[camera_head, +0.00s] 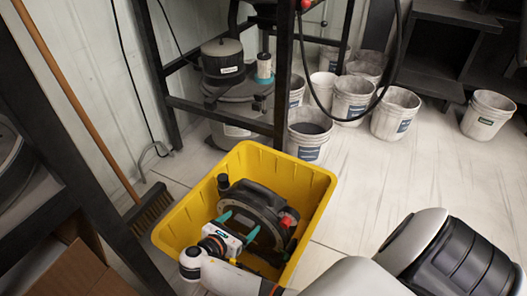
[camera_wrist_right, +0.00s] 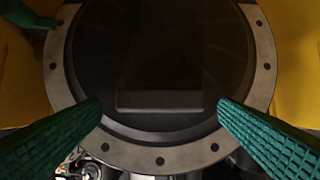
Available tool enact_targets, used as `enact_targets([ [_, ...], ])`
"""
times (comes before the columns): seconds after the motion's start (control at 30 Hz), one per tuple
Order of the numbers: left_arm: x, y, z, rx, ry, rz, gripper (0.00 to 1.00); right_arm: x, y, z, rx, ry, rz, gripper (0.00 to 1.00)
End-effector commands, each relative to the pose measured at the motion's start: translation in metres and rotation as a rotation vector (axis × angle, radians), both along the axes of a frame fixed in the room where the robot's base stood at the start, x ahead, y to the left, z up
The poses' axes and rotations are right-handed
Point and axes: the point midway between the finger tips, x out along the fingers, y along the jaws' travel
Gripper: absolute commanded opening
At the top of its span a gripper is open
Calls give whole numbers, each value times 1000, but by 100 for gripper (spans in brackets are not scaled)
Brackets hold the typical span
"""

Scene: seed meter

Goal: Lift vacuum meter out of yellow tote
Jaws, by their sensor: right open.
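The vacuum meter (camera_head: 252,208) is a black round housing with a red part on its right side and a black knob at its upper left. It sits inside the yellow tote (camera_head: 322,186). My right gripper (camera_head: 237,227) reaches into the tote at the meter's near side, its teal fingers apart. In the right wrist view, the meter's dark round face (camera_wrist_right: 160,50) with a bolted grey rim fills the middle. The open fingers (camera_wrist_right: 160,105) lie over the rim's lower left and right, with nothing clamped; contact cannot be told. My left gripper is not in view.
A black metal frame (camera_head: 284,75) holding equipment stands behind the tote. Several white buckets (camera_head: 310,138) stand behind and to the right. A broom (camera_head: 150,208) leans at the tote's left, near a dark shelf. The floor (camera_head: 400,170) right of the tote is clear beyond my arm.

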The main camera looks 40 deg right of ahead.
Motion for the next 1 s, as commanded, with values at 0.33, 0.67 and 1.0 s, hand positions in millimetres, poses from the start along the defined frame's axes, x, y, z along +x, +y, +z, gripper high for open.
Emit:
enact_targets([
  [0.33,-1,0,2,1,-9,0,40,0,3,-1,1,0,0,80],
  [0.67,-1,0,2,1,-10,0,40,0,2,-1,1,0,0,26],
  [1.0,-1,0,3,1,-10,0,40,1,1,3,-6,-8,0,0],
])
